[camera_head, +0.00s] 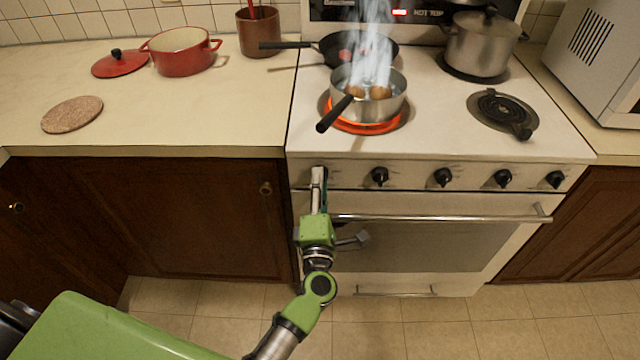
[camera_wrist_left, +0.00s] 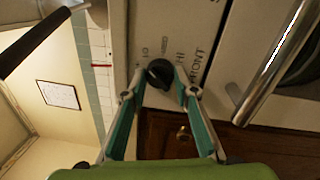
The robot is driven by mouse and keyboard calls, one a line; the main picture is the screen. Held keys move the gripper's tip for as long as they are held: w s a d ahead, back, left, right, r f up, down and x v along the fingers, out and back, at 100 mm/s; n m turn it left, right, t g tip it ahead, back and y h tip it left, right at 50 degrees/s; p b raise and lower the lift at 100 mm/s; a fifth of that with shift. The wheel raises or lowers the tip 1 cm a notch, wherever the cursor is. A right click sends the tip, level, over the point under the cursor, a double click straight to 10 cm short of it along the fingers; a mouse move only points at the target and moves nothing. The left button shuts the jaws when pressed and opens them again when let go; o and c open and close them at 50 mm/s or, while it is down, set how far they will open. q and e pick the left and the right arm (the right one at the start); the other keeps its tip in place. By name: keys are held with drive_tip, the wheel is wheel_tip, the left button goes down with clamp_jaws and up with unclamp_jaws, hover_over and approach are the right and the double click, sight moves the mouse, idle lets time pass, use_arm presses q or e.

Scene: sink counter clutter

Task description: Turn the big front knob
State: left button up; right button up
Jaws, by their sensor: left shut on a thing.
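The black front knob (camera_wrist_left: 158,73) sits on the pale stove panel, with lettering around it that includes "LO", "HI" and "FRONT". My left gripper (camera_head: 318,175) is at the left end of the stove's front panel. In the left wrist view, its two green fingers (camera_wrist_left: 158,80) are closed on either side of this knob and grip it. In the head view the knob is hidden behind the gripper. My right gripper is not in view.
A saucepan (camera_head: 392,104) steams on the glowing front-left burner (camera_head: 372,127), its handle pointing toward the front. Several other knobs run along the panel, including one nearby (camera_head: 379,176). The oven handle (camera_head: 440,217) lies just below. A red pot (camera_head: 182,53) stands on the left counter.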

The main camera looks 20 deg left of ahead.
use_arm(q)
drive_tip(key=o, duration=1.1)
drive_tip(key=v, duration=1.2)
drive_tip(key=shift+f, duration=0.1)
